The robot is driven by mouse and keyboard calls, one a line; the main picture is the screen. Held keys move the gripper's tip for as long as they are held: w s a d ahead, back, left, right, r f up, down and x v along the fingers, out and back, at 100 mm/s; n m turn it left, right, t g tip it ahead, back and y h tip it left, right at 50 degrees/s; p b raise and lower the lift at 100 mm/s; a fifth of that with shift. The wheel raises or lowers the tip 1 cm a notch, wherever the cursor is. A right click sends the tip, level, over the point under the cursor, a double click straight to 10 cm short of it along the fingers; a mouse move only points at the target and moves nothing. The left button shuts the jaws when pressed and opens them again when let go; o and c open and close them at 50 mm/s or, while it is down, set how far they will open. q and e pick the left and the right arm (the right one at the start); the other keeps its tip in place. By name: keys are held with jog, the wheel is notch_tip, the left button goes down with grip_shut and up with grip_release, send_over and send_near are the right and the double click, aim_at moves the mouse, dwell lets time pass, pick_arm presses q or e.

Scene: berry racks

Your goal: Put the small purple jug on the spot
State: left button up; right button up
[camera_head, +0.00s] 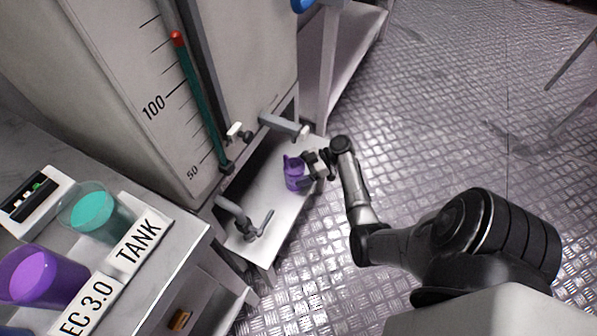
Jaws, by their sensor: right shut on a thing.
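The small purple jug (293,174) stands upright on, or just above, the low white shelf below the tank's taps. I cannot tell whether its base touches the shelf. My right gripper (308,170) is at the jug's right side and is shut on it. The fingers partly hide that side of the jug. I cannot make out a marked spot on the shelf. My left gripper is not in view.
The grey tank (110,60) with a level scale rises behind the white shelf (262,222). Two taps (240,217) (284,126) jut out over the shelf. A larger purple jug (35,278) and a green cup (95,212) stand on the left counter. The metal floor at right is open.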

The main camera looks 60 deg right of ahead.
jog(key=shift+f, duration=0.15)
jog(key=o, duration=1)
jog(key=shift+s+d+r, duration=0.2)
jog(key=shift+r, duration=0.05)
jog(key=p+v, duration=0.5)
jog(key=v, duration=0.8)
